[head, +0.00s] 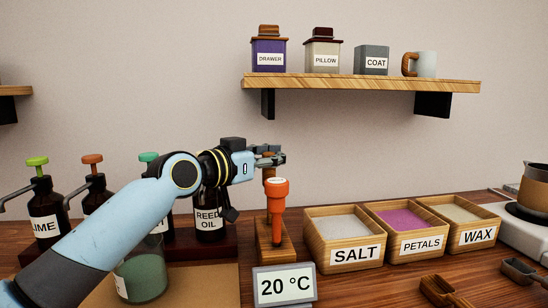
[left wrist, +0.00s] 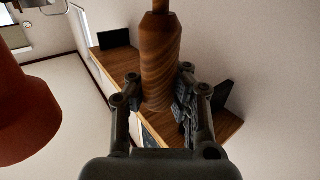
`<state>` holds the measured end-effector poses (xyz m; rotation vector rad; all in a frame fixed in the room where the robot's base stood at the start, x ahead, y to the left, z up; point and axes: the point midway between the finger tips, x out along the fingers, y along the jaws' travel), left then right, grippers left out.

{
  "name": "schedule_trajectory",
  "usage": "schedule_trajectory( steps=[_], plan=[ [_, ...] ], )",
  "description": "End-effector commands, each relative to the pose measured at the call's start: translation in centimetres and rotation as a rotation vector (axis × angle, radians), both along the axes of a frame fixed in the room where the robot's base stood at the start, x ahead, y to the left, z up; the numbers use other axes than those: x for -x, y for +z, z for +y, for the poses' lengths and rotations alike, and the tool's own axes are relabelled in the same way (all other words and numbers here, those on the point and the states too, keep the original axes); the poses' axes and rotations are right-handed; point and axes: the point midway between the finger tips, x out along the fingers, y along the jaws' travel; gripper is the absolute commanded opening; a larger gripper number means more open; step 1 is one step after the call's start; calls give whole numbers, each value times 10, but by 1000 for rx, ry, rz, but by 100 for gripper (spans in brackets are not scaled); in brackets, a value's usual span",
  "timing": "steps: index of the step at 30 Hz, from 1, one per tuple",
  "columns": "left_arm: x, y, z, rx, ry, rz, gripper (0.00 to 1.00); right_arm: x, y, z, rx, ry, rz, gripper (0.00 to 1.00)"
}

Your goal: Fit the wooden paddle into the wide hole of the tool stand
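The wooden paddle's brown handle (left wrist: 160,62) stands between the two fingers of my left gripper (left wrist: 160,88) in the left wrist view, and they close on its sides. In the head view my left gripper (head: 270,158) is above the tool stand. A short brown part of the paddle (head: 268,174) shows under it. The tool stand's wooden base (head: 266,256) is on the counter. An orange-handled tool (head: 278,196) stands upright at it, in front of the paddle. The wide hole and the paddle's lower end are hidden. My right gripper is not in view.
Wooden boxes of salt (head: 340,222), petals (head: 402,218) and wax stand right of the stand. A temperature sign (head: 285,286) is in front. Pump bottles, including reed oil (head: 209,222), and a green jar (head: 142,277) are left. A shelf (head: 360,82) hangs above.

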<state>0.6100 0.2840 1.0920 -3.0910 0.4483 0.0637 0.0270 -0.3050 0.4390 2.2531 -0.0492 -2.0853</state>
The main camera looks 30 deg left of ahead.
Motion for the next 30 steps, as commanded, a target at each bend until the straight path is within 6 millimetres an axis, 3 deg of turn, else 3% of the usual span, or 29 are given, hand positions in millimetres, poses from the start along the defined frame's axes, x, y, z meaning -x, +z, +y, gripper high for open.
schedule_trajectory(
  steps=[6,15,23,26,30],
  plan=[
    [0,-3,0,0,0,4,0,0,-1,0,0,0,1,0],
    [0,-3,0,0,0,3,37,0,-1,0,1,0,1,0],
    [0,-1,0,-1,0,2,37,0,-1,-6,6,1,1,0],
    [0,8,0,-2,-1,0,37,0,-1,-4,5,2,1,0],
    [0,34,0,-3,0,-3,37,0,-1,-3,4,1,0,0]
  ],
)
